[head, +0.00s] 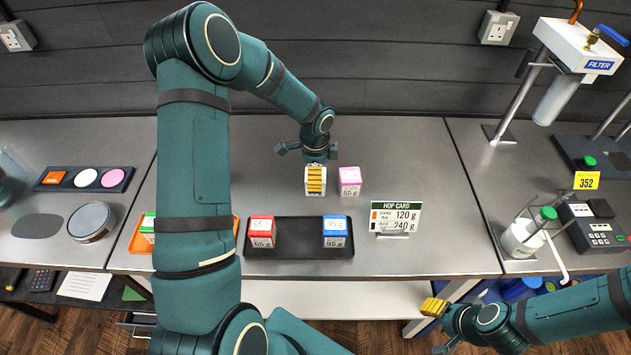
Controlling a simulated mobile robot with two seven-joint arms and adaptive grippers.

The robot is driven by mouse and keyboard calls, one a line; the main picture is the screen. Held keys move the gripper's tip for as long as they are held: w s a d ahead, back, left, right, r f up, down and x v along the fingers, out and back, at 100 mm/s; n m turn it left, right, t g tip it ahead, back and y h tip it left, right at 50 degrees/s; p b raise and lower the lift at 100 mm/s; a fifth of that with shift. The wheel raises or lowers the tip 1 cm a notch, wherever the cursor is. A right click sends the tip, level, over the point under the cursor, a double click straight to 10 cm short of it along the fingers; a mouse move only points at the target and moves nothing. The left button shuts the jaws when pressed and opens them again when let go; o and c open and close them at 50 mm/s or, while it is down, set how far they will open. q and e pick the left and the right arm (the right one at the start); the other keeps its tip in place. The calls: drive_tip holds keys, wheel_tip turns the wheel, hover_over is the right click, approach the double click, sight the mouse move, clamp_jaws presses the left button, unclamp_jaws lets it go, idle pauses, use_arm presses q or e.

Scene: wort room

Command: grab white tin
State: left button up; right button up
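A white tin (308,189) stands on the middle of the steel bench, just left of a pink tin (350,181). My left gripper (316,177) reaches down over the white tin from behind, and a yellow striped finger pad covers much of the tin. I cannot tell whether the fingers touch or clasp it. My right gripper (436,329) is low at the front right, its fingers apart and empty, away from the tins.
A black tray (297,241) holds a red tin (262,229) and a blue tin (335,229). An orange tray (139,238) with a green tin (148,225) is partly behind my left arm. A hop card (394,218) stands on the right. The bench behind the card is clear.

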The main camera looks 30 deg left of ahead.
use_arm(q)
drive_tip(key=shift+f, duration=1.3)
drive_tip(key=c, duration=1.3)
drive_tip(key=shift+c, duration=0.2)
